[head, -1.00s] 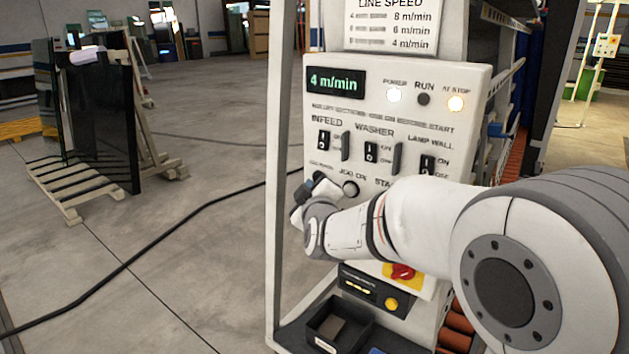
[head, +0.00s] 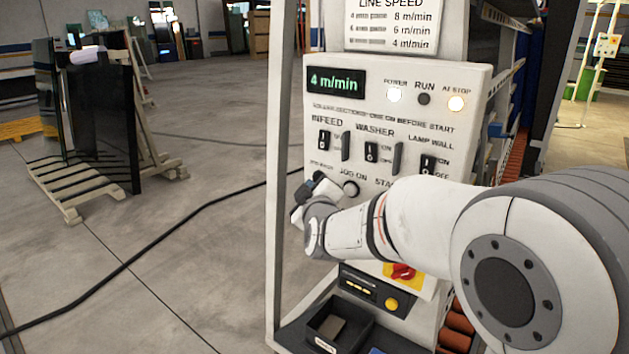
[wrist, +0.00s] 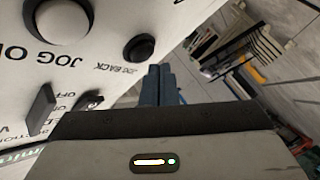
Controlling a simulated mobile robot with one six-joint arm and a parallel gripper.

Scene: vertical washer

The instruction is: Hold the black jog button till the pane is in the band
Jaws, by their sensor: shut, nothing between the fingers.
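The black jog button (wrist: 140,47), labelled JOG BACK, is on the white control panel (wrist: 100,90) in the wrist view. The pale JOG ON button (wrist: 62,16) in a dark ring is left of it; in the head view that button (head: 350,188) is beside my wrist. My gripper (wrist: 158,72) is shut and empty. Its fingertips show just below and right of the black button in the wrist view, and no pressing contact can be made out. In the head view, my gripper (head: 302,192) is at the panel's lower left edge. The pane and band cannot be identified.
The display (head: 336,82) reads 4 m/min. The POWER lamp (head: 394,95) and AT STOP lamp (head: 456,103) are lit; the RUN lamp (head: 424,99) is dark. Switches sit above the jog buttons. A black tray (head: 338,325) and red-yellow switch (head: 402,272) are below.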

